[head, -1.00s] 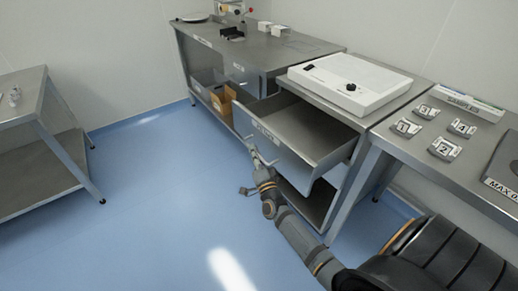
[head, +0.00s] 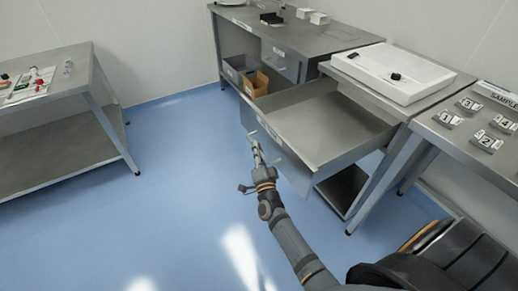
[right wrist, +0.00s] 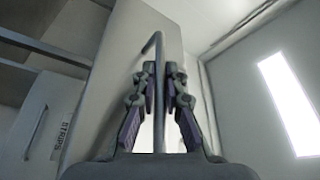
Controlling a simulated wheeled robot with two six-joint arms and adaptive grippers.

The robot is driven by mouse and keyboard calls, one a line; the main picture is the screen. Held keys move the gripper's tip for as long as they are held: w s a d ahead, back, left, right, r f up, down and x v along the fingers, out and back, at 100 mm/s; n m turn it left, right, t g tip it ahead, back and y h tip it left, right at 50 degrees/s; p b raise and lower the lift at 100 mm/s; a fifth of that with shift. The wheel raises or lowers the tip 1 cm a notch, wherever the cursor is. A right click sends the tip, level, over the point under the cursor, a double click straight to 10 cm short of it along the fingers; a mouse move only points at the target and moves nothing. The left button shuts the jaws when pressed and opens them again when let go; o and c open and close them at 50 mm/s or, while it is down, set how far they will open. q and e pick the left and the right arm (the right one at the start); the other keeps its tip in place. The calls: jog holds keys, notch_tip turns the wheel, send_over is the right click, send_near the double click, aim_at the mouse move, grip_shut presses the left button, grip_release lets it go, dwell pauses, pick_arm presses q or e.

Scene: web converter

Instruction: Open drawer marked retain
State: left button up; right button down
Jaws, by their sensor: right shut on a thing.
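The drawer (head: 322,118) under the white light box stands pulled out, and its empty metal interior shows in the head view. The label on its front is too small to read now. My right gripper (head: 256,148) is at the outer face of the drawer front. In the right wrist view, the fingers of my right gripper (right wrist: 160,88) are closed on the thin bar handle (right wrist: 157,46), one on each side. My left gripper is not in view.
A light box (head: 390,72) sits on the bench above the drawer. A side table (head: 62,95) stands left. Numbered sample blocks (head: 487,141) lie right. Blue floor is clear between.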

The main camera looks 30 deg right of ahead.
jog(key=shift+f, duration=0.1)
jog(key=c, duration=1.4)
grip_release()
jog(key=v, duration=1.2)
